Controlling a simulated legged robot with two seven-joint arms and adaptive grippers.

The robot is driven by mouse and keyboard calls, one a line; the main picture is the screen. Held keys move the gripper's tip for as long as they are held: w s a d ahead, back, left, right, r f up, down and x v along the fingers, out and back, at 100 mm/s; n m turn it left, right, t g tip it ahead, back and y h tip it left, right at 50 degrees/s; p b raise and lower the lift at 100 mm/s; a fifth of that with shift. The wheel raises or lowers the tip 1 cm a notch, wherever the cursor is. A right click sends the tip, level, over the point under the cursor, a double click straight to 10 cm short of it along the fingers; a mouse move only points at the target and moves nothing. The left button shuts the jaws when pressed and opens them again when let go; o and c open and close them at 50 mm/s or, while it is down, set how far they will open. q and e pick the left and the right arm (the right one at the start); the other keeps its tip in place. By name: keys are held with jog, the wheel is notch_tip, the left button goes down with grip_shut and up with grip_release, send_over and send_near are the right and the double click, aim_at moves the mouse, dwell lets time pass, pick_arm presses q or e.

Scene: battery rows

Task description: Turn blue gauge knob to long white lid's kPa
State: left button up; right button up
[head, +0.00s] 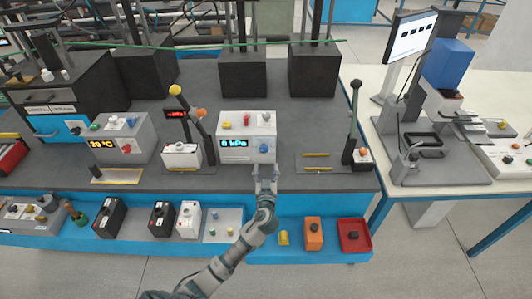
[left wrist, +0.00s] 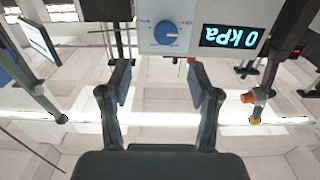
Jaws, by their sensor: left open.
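The white gauge box (head: 246,125) stands on the dark bench, with a dark display (head: 234,143) on its front reading 0 kPa. Its blue knob (head: 264,147) is right of the display. In the left wrist view, which is upside down, the blue knob (left wrist: 166,32) sits on a dial with small marks, beside the 0 kPa display (left wrist: 229,37). My left gripper (head: 265,177) is open and empty in front of the box, apart from the knob. In the wrist view its fingers (left wrist: 158,85) are spread. I cannot identify a long white lid or read any kPa value on one.
A grey box (head: 122,137) with a 29 °C display stands to the left. A white box (head: 181,155) with posts behind it is nearer. A post with a black knob (head: 354,85) stands at right. Batteries, an orange box (head: 313,233) and a red tray (head: 354,235) line the lower blue shelf.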

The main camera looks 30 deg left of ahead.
aim_at(263, 150)
pick_arm(q)
jog(key=x, duration=0.3)
jog(key=a+x, duration=0.1)
jog(key=x, duration=0.5)
jog(key=shift+s+a+f, duration=0.2)
jog(key=shift+s+f, duration=0.1)
jog(key=shift+s, duration=0.1)
jog(key=shift+w+a, duration=0.15)
jog(key=shift+w, duration=0.1)
jog(key=shift+w+d+r, duration=0.1)
jog(key=shift+d, duration=0.2)
jog(key=shift+d+r, duration=0.1)
jog(key=shift+d, duration=0.2)
jog(key=shift+c, duration=0.2)
jog(key=c, duration=0.8)
jog(key=shift+a, duration=0.2)
jog(key=c, duration=0.3)
jog(key=shift+a, duration=0.15)
pick_arm(e)
jog(key=shift+s+a, duration=0.1)
jog(key=shift+a, duration=0.25)
